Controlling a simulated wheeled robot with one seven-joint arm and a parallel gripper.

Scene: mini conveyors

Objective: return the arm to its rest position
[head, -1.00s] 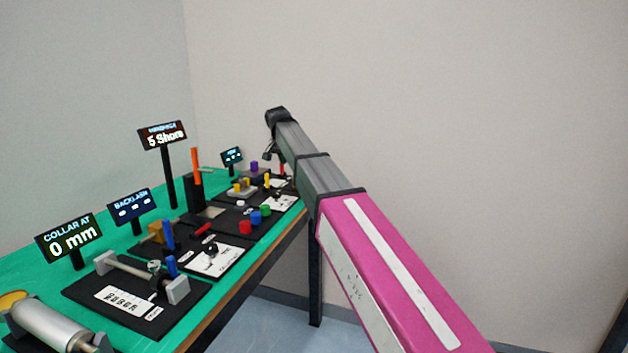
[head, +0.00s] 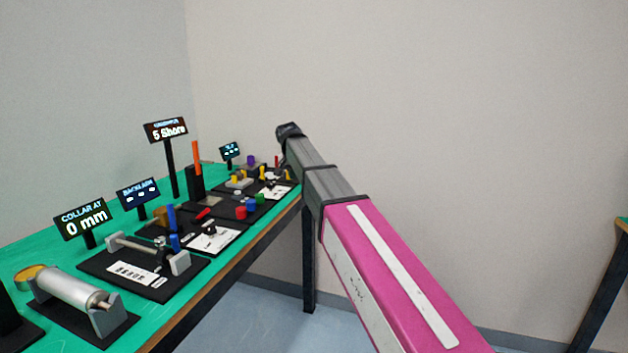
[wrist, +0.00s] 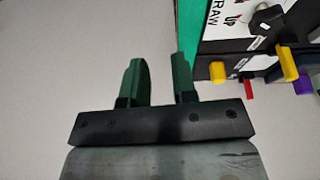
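My arm, pink (head: 400,285) near me and dark grey (head: 322,185) farther out, reaches forward past the right edge of the green table. Its black far end (head: 288,130) is over or beside the table's far right end. The fingers are not clear in the head view. In the wrist view my gripper (wrist: 157,66) shows two dark green fingers standing apart with nothing between them. A black board with a white label (wrist: 243,20) and coloured pegs lies to their right.
The green table (head: 35,248) carries several black boards with small fixtures, including a silver cylinder (head: 72,288). Sign posts, such as the "COLLAR AT 0 mm" display (head: 82,220), stand along it. Another table (head: 622,232) shows at the right edge. The floor between is clear.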

